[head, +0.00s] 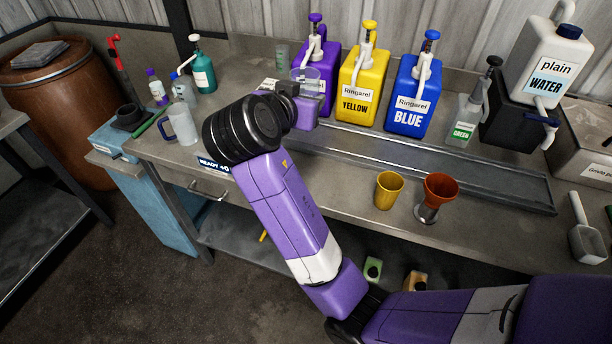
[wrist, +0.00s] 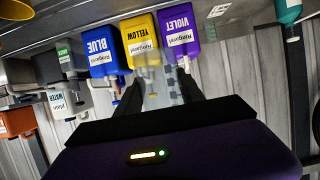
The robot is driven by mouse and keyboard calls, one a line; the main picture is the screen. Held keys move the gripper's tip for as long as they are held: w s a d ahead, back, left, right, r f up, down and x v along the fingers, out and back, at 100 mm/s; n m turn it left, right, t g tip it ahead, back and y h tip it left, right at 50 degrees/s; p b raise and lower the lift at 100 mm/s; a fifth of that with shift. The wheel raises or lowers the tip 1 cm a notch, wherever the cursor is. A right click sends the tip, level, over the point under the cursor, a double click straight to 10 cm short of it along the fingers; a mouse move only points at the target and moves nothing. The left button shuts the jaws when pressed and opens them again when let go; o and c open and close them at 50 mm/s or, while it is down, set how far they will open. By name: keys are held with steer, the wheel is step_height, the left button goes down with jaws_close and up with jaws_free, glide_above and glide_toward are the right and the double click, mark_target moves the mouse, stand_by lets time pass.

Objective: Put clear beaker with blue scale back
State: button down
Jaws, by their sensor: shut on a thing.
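A clear beaker (head: 306,76) is held up at the end of my arm, in front of the violet jug (head: 318,55). My gripper (head: 292,92) is shut on it. In the wrist view the see-through beaker (wrist: 155,76) lies between my two dark fingers (wrist: 160,92), with the yellow and violet jugs showing through and beside it. The beaker's base is hard to make out against the violet behind, and I cannot read its scale colour. My wrist hides part of the bench below.
Yellow (head: 363,85) and blue (head: 409,97) jugs stand at the back, right of the violet one. A clear jug with a handle (head: 182,124) and small bottles stand at left. A yellow cup (head: 389,189) and orange funnel (head: 440,190) stand near the front edge.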

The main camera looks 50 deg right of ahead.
steer(key=f+p, duration=0.2)
steer(key=f, duration=1.8)
steer(key=shift+s+f, duration=0.2)
steer(key=shift+f, duration=0.15)
steer(key=c, duration=0.7)
jaws_free()
